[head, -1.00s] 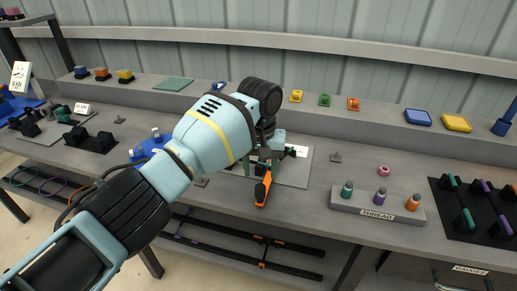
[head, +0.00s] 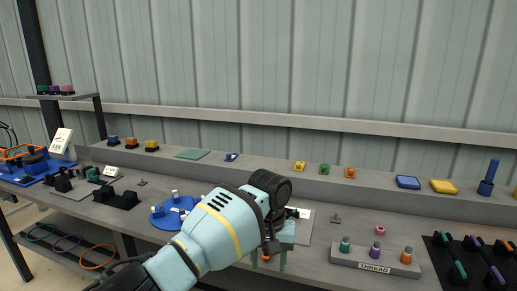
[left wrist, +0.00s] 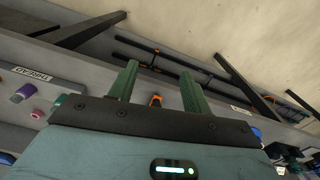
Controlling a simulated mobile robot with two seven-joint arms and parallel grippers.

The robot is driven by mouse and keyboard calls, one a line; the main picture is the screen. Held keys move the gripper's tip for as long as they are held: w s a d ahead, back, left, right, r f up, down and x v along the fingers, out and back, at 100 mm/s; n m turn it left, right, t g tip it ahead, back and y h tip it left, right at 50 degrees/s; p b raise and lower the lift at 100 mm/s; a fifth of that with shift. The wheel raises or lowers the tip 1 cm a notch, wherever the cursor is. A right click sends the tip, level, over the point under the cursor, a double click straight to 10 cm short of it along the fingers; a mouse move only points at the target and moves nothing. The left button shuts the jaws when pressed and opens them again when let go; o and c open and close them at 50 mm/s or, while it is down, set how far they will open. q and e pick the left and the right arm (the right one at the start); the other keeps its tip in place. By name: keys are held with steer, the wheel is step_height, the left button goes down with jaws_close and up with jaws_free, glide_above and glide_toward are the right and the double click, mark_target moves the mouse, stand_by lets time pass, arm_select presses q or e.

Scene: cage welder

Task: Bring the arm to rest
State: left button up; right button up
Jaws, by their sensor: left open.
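My left arm comes in from the lower left in the head view. My left gripper (head: 268,261) points down at the bench's front edge, partly hidden behind its own wrist. In the left wrist view its two green fingers (left wrist: 158,70) stand apart with a gap between them. A small orange and black piece (left wrist: 155,101) shows in line with that gap; the fingers do not close on it. My right gripper is in neither view.
The grey bench holds a THREAD block (head: 375,260) with several coloured plugs, a blue round fixture (head: 168,220) and a black rack (head: 462,262). A raised back shelf carries a blue tray (head: 408,182) and a yellow tray (head: 444,186). Dark rails (left wrist: 180,70) lie below the bench.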

arm_select(q)
steer(key=s+d+f+m+h, duration=0.15)
steer(key=s+f, duration=0.25)
steer(key=f, duration=0.5)
steer(key=s+d+f+n+h, duration=0.1)
steer(key=s+d+f+h, duration=0.15)
steer(key=f, duration=0.65)
steer(key=s+a+f+t+h+p, duration=0.1)
steer(key=s+a+f+t+h, duration=0.2)
steer(key=s+f, duration=0.65)
steer(key=s+a+f+n+t+y, duration=0.25)
steer(key=s+a+f, duration=0.25)
steer(key=s+a, duration=0.6)
steer(key=s+a+r+m+t+y, duration=0.2)
steer(key=s+a+r+t, duration=0.1)
steer(key=s+a, duration=0.9)
steer(key=shift+s+a+y+p, duration=0.35)
steer(key=shift+s+p, duration=0.1)
steer(key=shift+s, duration=0.2)
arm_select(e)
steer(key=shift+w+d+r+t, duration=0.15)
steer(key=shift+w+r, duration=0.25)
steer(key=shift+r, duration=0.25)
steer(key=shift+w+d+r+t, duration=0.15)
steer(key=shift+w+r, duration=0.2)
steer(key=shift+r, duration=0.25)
